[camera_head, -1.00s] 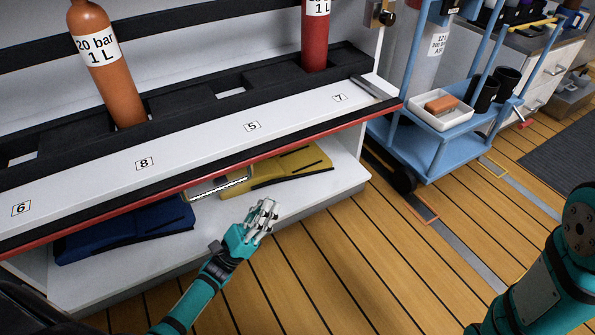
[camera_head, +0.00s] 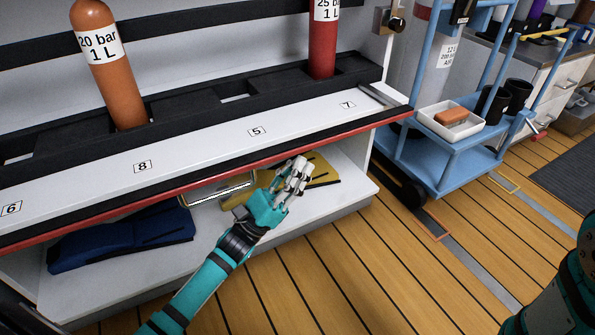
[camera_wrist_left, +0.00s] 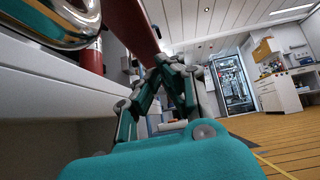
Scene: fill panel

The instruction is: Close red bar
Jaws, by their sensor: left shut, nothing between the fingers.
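The red bar (camera_head: 215,188) runs along the front lower edge of the white numbered shelf (camera_head: 200,153) in the head view. It also shows as a red strip at the top of the left wrist view (camera_wrist_left: 128,22). My left gripper (camera_head: 297,166) is shut and empty, just below and in front of the bar, right of the bar's middle. I cannot tell whether it touches the bar. In the left wrist view its fingers (camera_wrist_left: 160,85) rise close under the bar. My right gripper is out of view; only part of my right arm shows at the lower right.
An orange cylinder (camera_head: 110,75) and a red cylinder (camera_head: 323,45) stand in the black rack. Blue (camera_head: 120,238) and yellow (camera_head: 318,172) folded items lie on the lower shelf (camera_head: 120,285). A blue cart (camera_head: 440,170) stands at the right. The wooden floor (camera_head: 350,260) in front is clear.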

